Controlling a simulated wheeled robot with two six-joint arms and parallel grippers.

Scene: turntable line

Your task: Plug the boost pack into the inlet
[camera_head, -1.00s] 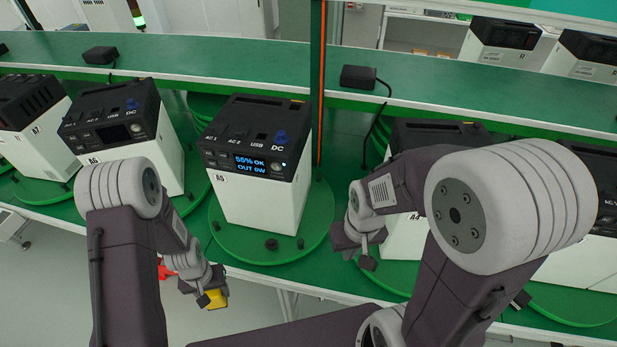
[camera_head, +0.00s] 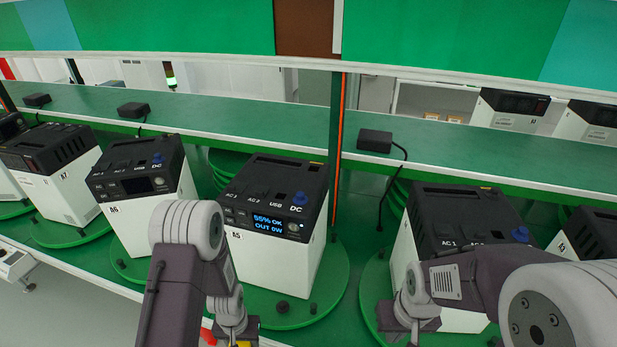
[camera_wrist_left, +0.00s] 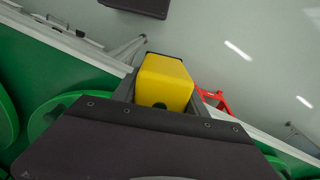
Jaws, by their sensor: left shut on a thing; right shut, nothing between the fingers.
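A yellow block, which I take for the boost pack (camera_wrist_left: 163,82), is held between the fingers of my left gripper (camera_wrist_left: 160,98). In the head view only a sliver of yellow shows at the bottom edge, below the left gripper (camera_head: 233,328) and in front of the lit power station (camera_head: 272,262). That station is white with a black top, a blue DC knob and a screen reading "55% OK OUT 0W". The block is apart from it. I cannot make out the inlet. My right gripper (camera_head: 413,325) is shut and empty, in front of the station to the right.
The lit station stands on a green turntable (camera_head: 335,285) with small dark knobs at its front. Similar stations stand left (camera_head: 140,190) and right (camera_head: 450,215). A green shelf behind bears black adapters (camera_head: 375,140); a green post (camera_head: 337,150) rises behind the lit station.

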